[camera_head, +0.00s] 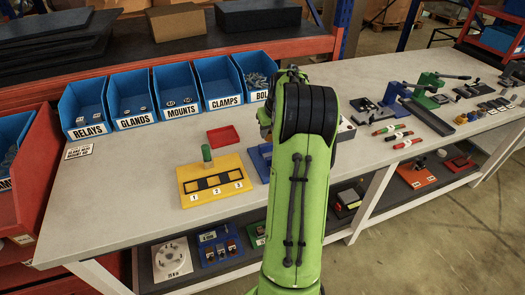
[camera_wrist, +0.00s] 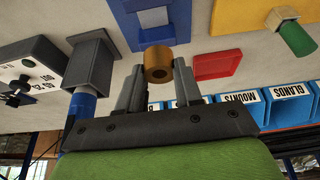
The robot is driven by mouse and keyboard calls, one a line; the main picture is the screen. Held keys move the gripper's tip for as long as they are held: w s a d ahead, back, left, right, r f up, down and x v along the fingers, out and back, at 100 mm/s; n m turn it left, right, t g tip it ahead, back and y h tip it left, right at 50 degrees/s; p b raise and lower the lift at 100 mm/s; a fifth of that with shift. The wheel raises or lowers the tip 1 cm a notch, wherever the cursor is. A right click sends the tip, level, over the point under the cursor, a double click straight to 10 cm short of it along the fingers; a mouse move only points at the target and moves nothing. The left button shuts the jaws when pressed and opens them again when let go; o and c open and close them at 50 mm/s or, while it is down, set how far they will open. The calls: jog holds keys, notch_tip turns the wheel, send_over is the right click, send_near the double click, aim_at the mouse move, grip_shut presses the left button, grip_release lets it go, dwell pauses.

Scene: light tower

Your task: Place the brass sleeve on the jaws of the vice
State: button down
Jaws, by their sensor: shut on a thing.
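The brass sleeve (camera_wrist: 158,66) is a short golden cylinder with a hole, seen between my fingertips in the wrist view. My gripper (camera_wrist: 158,75) is shut on it. The blue vice (camera_wrist: 190,22) with pale grey jaws (camera_wrist: 153,17) lies just past the sleeve in the wrist view. The sleeve overlaps the vice's near edge in the picture; I cannot tell whether they touch. In the head view my green arm hides the gripper and sleeve, and only the left part of the blue vice (camera_head: 258,160) shows.
A yellow board (camera_head: 200,190) with a green peg (camera_head: 207,153) stands left of the vice. A red tray (camera_head: 223,135) lies behind it. Blue bins (camera_head: 133,99) line the back. In the wrist view a dark post (camera_wrist: 90,62) and a dial box (camera_wrist: 30,65) stand at left.

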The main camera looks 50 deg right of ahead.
jog(key=f+b, duration=0.1)
jog(key=f, duration=0.3)
jog(key=f+b, duration=0.1)
jog(key=f, duration=0.3)
jog(key=shift+s, duration=0.2)
jog(key=shift+r, duration=0.15)
jog(key=c, duration=1.2)
grip_release()
jog(key=shift+f, duration=0.2)
jog(key=o, duration=0.4)
jog(key=shift+o, duration=0.2)
jog(key=shift+r, duration=0.1)
